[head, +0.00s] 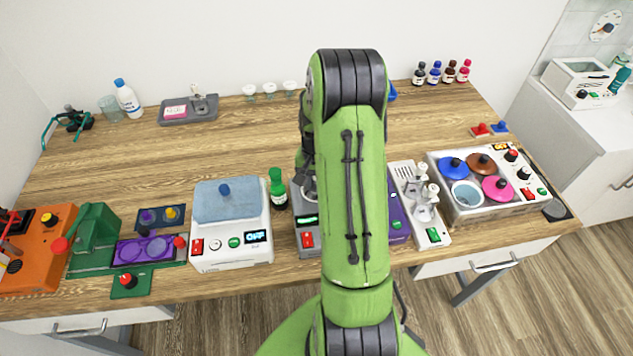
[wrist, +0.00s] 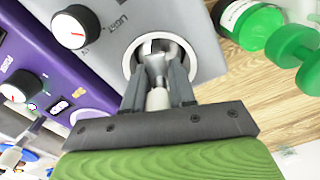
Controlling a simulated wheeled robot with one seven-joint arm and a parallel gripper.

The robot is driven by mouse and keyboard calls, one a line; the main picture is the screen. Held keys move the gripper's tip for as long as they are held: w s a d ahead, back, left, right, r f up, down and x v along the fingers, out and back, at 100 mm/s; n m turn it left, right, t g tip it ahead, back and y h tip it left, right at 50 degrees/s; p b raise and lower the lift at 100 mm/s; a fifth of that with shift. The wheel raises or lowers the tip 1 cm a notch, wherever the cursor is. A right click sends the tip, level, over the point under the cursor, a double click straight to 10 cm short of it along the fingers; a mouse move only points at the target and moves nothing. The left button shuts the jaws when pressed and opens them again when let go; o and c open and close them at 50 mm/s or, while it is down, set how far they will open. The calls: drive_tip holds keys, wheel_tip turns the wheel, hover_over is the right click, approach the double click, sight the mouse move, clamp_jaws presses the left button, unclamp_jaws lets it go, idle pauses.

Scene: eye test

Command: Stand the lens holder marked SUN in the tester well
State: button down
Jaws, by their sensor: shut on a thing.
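The grey tester (wrist: 193,22) with a knob marked LIGHT fills the top of the wrist view. Its round well (wrist: 127,64) has a pale rim. My gripper (wrist: 158,77) is at this well, with both fingers shut on a pale lens holder (wrist: 157,99). The holder's metallic far end is within the well's outline; how deep it sits, and whether it is upright, I cannot tell. No SUN mark is readable on it. In the head view the tester (head: 299,209) is partly behind my green arm, which hides most of the gripper and the held holder.
A white rack (head: 434,237) with similar pale holders stands right of the tester, past a purple device (head: 398,222). A green-capped bottle (head: 278,188) stands close left of the tester. A grey tray (head: 174,119) is at the back left. The table's middle left is clear.

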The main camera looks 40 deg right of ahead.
drive_tip(key=shift+f+b, duration=0.3)
drive_tip(key=c, duration=0.8)
unclamp_jaws()
drive_tip(key=shift+o, duration=0.5)
drive_tip(key=shift+r, duration=0.1)
drive_tip(key=shift+o, duration=0.4)
wheel_tip(320, 180, up, 6)
drive_tip(key=p, duration=0.4)
drive_tip(key=shift+p, duration=0.35)
